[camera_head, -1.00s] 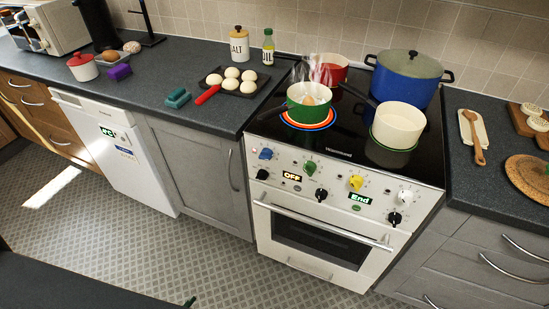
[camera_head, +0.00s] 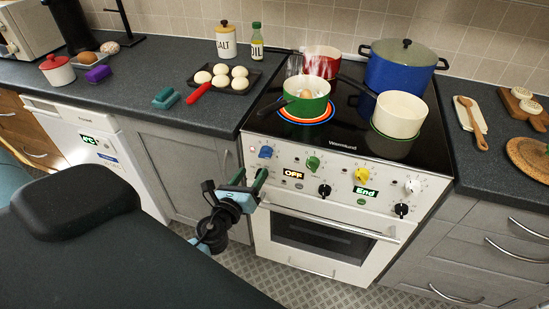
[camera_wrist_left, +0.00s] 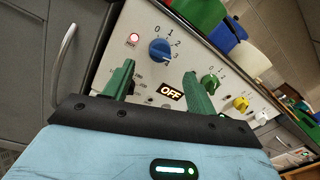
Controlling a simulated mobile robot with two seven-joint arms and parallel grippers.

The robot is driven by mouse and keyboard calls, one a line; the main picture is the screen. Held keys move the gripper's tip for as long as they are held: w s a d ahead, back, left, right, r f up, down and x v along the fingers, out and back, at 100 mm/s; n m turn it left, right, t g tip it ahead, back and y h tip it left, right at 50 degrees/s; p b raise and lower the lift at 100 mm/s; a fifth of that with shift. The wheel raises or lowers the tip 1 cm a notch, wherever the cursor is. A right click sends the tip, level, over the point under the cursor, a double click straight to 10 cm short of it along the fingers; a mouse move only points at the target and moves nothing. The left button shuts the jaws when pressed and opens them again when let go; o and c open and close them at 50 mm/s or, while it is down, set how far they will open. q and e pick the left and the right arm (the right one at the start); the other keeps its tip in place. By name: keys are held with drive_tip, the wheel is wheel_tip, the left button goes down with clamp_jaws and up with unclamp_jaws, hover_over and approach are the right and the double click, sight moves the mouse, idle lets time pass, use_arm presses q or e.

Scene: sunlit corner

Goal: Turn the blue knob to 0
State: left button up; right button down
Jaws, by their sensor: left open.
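The blue knob (camera_head: 265,152) is at the left end of the white stove's control panel. In the left wrist view the blue knob (camera_wrist_left: 160,50) has the marks 0, 1, 2 and 3 around it; its pointer seems to face the 3 side, but this is hard to read. A small red light (camera_wrist_left: 133,38) glows left of it. My left gripper (camera_head: 252,180) is open and empty, in front of the panel just below the knob and apart from it. Its green fingers (camera_wrist_left: 159,70) show below the knob in the wrist view. My right gripper is not in view.
Green (camera_head: 311,158), yellow (camera_head: 361,174) and white (camera_head: 412,186) knobs sit further right, with black knobs below. A steaming green pot (camera_head: 307,100) stands over coloured rings on the hob. The oven handle (camera_head: 330,222) juts out below the panel.

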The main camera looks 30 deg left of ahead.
sight(263, 157)
use_arm(q)
drive_tip(key=shift+w, duration=0.1)
drive_tip(key=w, duration=0.4)
drive_tip(key=w+a, duration=0.1)
drive_tip(key=w, duration=0.1)
drive_tip(key=shift+w, duration=0.1)
drive_tip(key=shift+w+a, duration=0.1)
drive_tip(key=shift+w, duration=0.55)
